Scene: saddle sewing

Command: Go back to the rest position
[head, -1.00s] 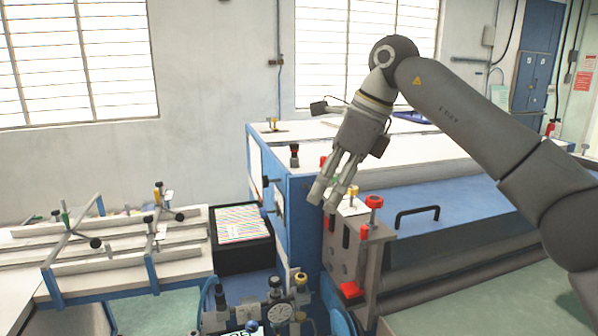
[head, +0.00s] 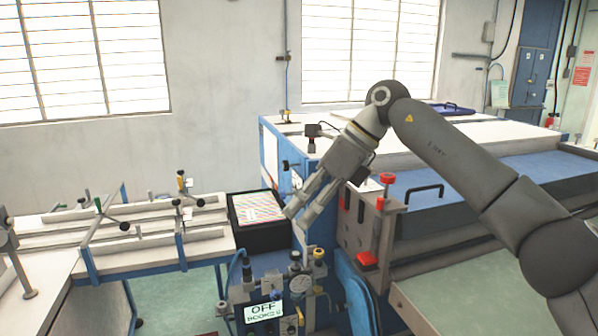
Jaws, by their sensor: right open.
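My right gripper (head: 297,218) hangs at the end of my right arm, which comes in from the right side of the head view. Its fingers point down and left. They are open with nothing visible between them. In the picture the fingertips lie by the right edge of the black box (head: 262,238) and above the gauges; whether they touch anything cannot be told. My left gripper is not in view.
A blue machine (head: 470,185) with red knobs stands behind and below my right arm. A white-topped bench with rails (head: 150,255) is at left. Green floor (head: 180,305) shows between them.

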